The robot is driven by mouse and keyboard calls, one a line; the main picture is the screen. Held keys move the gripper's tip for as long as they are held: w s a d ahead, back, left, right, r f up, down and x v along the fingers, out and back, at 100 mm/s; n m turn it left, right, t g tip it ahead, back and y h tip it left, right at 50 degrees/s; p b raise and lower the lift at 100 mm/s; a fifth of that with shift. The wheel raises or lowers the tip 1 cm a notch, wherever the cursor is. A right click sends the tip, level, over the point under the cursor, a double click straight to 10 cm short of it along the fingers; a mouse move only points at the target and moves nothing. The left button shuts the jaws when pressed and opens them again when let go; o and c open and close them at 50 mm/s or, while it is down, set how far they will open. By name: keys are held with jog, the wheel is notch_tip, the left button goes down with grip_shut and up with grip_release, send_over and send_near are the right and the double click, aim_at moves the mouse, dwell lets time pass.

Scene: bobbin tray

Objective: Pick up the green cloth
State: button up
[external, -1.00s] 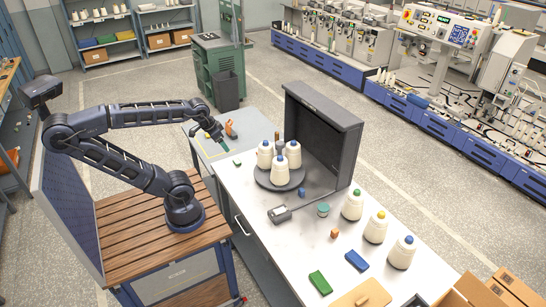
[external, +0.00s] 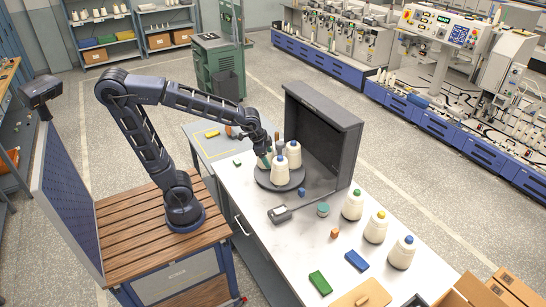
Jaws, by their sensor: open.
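A green folded piece (external: 319,283), which looks like the green cloth, lies flat on the white table near its front left edge. A much smaller green piece (external: 237,163) lies at the table's far left end. My gripper (external: 266,163) is over the grey round stand at the cones, well away from the larger green piece. Its jaws are small here, with a green-teal patch at the tip that I cannot make out. It partly covers the left cone.
White cones (external: 280,175) stand on the round stand (external: 275,186), beside a dark open cabinet (external: 325,140). A blue folded piece (external: 356,261) lies right of the green one, with a wooden board (external: 362,296) in front. More cones (external: 375,228) stand along the right.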

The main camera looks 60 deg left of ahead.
jog(key=w+d+f+m, duration=0.2)
jog(key=d, duration=0.4)
jog(key=w+d+f+m, duration=0.2)
jog(key=d+f, duration=0.1)
jog(key=d, duration=0.3)
jog(key=m+g+h, duration=0.4)
jog(key=m, duration=0.3)
send_near(320, 280)
jog(key=x, duration=0.3)
jog(key=shift+d, duration=0.35)
jog(key=shift+a+x, duration=0.15)
jog(key=shift+x, duration=1.3)
jog(key=shift+a+x, duration=0.1)
jog(key=shift+x, duration=1.35)
jog(key=shift+c, duration=0.5)
jog(key=c, duration=1)
